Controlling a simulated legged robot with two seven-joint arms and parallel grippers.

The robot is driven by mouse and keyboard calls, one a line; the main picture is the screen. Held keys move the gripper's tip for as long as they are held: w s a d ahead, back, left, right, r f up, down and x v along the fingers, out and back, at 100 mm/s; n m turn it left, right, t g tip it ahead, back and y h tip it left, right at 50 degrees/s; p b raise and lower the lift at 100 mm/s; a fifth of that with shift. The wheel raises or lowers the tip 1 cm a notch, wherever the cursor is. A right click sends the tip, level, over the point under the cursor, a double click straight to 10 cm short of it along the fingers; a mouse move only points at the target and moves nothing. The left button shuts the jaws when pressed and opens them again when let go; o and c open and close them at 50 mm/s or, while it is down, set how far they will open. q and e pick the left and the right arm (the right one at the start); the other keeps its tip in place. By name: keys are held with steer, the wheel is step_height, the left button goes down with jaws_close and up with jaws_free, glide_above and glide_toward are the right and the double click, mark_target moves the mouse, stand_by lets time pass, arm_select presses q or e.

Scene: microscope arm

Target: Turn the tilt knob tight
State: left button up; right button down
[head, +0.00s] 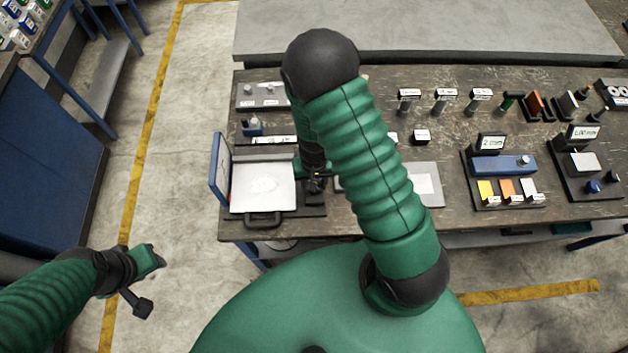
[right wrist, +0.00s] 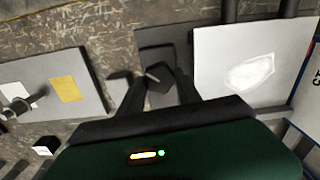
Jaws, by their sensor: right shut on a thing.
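My right arm reaches down over the bench in the head view. Its gripper (head: 316,184) is at the right edge of a white plate (head: 250,202) with a black front handle (head: 263,219). In the right wrist view the two dark fingers (right wrist: 158,88) stand on either side of a small dark knob (right wrist: 158,76) with a short pale pin, and are shut on it. This looks like the tilt knob; its markings are not visible, and the arm and gripper mostly hide it in the head view. My left gripper (head: 151,281) is open and empty, off the bench over the floor.
A blue panel (head: 220,168) stands upright at the plate's left. A grey board (head: 436,187) with a white card lies right of the gripper. Labelled blocks, a blue block (head: 505,165) and several small parts fill the bench's right side.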

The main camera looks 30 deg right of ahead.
steer(key=m+p, duration=0.1)
steer(key=m, duration=0.4)
steer(key=shift+r+m, duration=0.1)
steer(key=shift+m, duration=0.2)
steer(key=shift+m+p, duration=0.8)
steer(key=shift+m, duration=1.4)
steer(key=c, duration=0.8)
jaws_free()
steer(key=shift+c, duration=0.2)
step_height(320, 180, up, 16)
steer(key=p, duration=0.2)
steer(key=shift+r+p, duration=0.25)
steer(key=shift+p, duration=0.1)
